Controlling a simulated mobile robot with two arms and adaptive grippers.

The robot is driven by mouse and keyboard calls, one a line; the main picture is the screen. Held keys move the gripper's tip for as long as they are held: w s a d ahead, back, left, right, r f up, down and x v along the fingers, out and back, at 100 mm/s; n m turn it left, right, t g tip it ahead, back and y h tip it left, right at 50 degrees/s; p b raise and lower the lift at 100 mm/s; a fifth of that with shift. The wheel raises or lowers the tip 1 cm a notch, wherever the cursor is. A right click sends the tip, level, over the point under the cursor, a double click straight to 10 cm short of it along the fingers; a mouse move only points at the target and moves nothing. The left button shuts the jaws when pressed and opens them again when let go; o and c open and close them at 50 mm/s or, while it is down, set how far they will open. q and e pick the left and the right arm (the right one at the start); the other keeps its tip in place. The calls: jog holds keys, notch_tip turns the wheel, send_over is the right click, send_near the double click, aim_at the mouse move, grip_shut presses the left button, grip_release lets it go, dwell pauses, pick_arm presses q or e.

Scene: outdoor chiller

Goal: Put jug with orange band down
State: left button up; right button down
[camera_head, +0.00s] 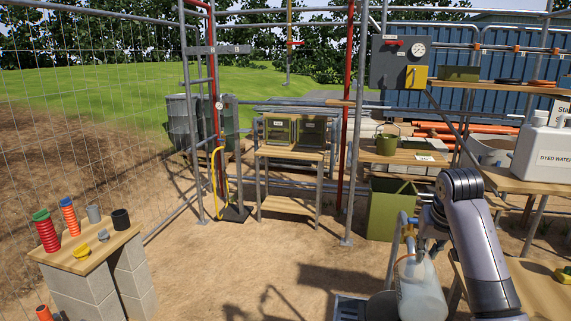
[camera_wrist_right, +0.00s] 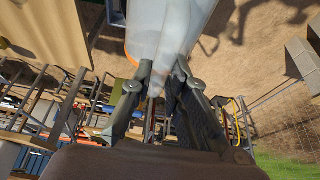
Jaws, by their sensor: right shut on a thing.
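The jug with the orange band (camera_head: 420,290) is a pale, translucent container in the lower right of the head view, tilted there. My right gripper (camera_head: 420,245) is at its upper end, partly hidden by my arm. In the right wrist view the jug (camera_wrist_right: 180,28) fills the top middle, and a bit of orange shows at its left edge. The fingers of my right gripper (camera_wrist_right: 163,78) are closed on its near end. The jug is off the ground, with sandy ground behind it. My left gripper is not in view.
A wooden table top (camera_head: 535,290) is at the lower right, partly behind my arm. A white dyed-water container (camera_head: 543,150) stands on a bench at the right. A green bin (camera_head: 388,210) stands behind the jug. Open sandy ground (camera_head: 250,255) lies to the left.

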aim_at(411, 284)
jog(key=s+a, duration=0.1)
jog(key=s+a+f+b, duration=0.1)
jog(key=s+a+b, duration=0.1)
jog(key=shift+a+f, duration=0.35)
jog(key=shift+f, duration=0.05)
pick_arm(q)
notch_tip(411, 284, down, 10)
jog(key=b, duration=0.6)
jog(key=shift+b, duration=0.4)
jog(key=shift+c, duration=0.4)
pick_arm(e)
jog(key=s+a+f+n, duration=0.1)
jog(key=s+a+f, duration=0.4)
jog(key=s+f, duration=0.2)
jog(key=s+a+f+n+y, duration=0.1)
jog(key=s+a+f, duration=0.4)
jog(key=s, duration=0.5)
notch_tip(411, 284, down, 2)
jog(key=shift+s+a+f+n, duration=0.1)
jog(key=shift+s+a+n, duration=0.2)
jog(key=shift+n, duration=0.1)
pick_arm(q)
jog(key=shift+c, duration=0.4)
